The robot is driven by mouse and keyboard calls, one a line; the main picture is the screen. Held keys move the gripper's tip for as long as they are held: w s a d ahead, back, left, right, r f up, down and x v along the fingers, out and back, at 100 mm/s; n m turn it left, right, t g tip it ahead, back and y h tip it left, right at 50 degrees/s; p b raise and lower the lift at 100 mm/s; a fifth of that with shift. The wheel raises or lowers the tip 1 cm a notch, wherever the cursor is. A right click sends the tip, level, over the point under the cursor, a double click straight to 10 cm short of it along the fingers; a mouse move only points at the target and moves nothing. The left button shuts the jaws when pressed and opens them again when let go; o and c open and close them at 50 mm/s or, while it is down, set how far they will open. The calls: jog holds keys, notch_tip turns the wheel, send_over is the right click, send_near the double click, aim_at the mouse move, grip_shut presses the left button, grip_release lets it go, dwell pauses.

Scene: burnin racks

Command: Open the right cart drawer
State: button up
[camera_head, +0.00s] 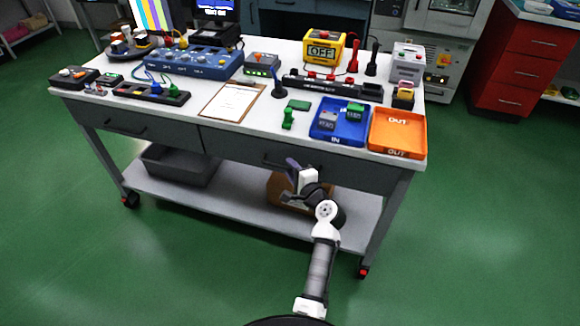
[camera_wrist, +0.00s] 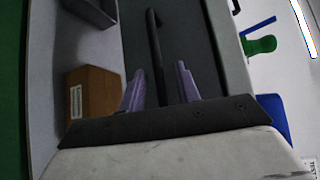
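The right cart drawer (camera_head: 342,174) is a dark grey front under the right half of the white-topped cart. It looks flush with the cart frame, so closed. Its dark bar handle (camera_head: 272,162) is partly hidden by my gripper (camera_head: 289,179) in the head view. In the wrist view, my gripper (camera_wrist: 161,72) has its two purple fingers apart, with the drawer handle (camera_wrist: 153,35) running between them and clear space on its right side. The drawer front (camera_wrist: 190,40) lies behind the handle. Contact between fingers and handle cannot be told.
The left drawer (camera_head: 140,125) looks closed. A grey bin (camera_head: 180,165) and a brown box (camera_wrist: 92,95) stand on the lower shelf (camera_head: 235,205). A blue tray (camera_head: 325,132) and an orange tray (camera_head: 400,150) lie on the top's right end. Green floor before the cart is clear.

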jog(key=shift+w+a+f, duration=0.1)
jog(key=shift+w+a, duration=0.25)
jog(key=shift+w, duration=0.2)
grip_shut()
